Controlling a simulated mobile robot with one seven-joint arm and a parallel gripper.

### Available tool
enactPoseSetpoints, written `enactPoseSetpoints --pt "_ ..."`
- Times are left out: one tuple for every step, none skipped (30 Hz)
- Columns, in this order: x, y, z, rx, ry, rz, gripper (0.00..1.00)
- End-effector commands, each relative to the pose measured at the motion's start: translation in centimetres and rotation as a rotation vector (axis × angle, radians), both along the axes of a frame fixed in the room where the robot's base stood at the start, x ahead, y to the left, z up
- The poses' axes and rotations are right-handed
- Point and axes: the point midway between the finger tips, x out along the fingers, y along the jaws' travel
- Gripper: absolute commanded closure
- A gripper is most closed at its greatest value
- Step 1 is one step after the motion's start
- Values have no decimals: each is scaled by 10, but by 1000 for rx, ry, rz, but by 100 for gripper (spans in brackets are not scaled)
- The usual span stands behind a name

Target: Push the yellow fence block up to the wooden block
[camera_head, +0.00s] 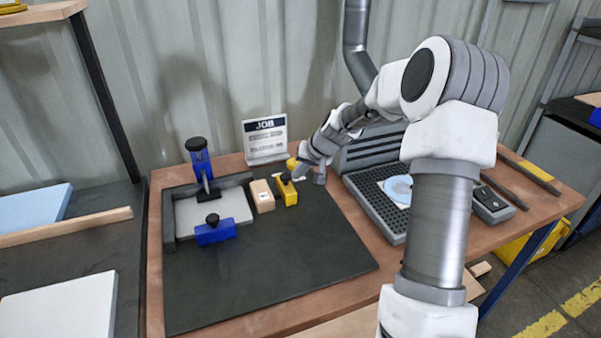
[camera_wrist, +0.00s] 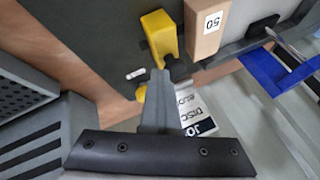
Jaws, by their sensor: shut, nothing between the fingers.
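The yellow fence block (camera_head: 288,194) stands on the dark mat, just right of the wooden block (camera_head: 263,198), with a narrow gap between them. In the wrist view the yellow fence block (camera_wrist: 160,36) has a dark knob at its near end, and the wooden block (camera_wrist: 206,28) shows a label reading 50. My gripper (camera_head: 303,176) is behind and right of the yellow block. In the wrist view my gripper (camera_wrist: 157,78) is shut and empty, its tips close to the block's knob end; I cannot tell whether they touch.
A grey L-shaped fence (camera_head: 168,215) with a pale plate (camera_head: 212,210) lies left, with a blue block (camera_head: 214,232) and blue clamp (camera_head: 201,162). A JOB card (camera_head: 265,140) stands behind. A black perforated tray (camera_head: 385,210) is right. The mat's front is clear.

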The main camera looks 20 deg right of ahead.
Motion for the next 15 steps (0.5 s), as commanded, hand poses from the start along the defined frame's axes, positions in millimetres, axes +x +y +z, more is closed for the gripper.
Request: enactPoseSetpoints --pt "1 14 -2 1 0 10 100" --pt "0 20 -3 2 0 12 100" --pt "0 29 -3 3 1 12 100" --pt "0 34 -3 3 1 13 100" --pt "0 39 -3 3 1 12 100" --pt "0 45 -2 3 2 11 100" --pt "0 48 -2 3 1 10 100" --pt "0 51 -2 2 1 9 100" --pt "0 54 -1 3 1 8 100" --pt "0 55 -1 3 1 7 100" --pt "0 56 -1 4 2 6 100" --pt "0 57 -1 5 1 7 100" --pt "0 57 -1 5 2 7 100" --pt "0 58 -1 5 2 7 100" --pt "0 58 -1 6 3 8 100"
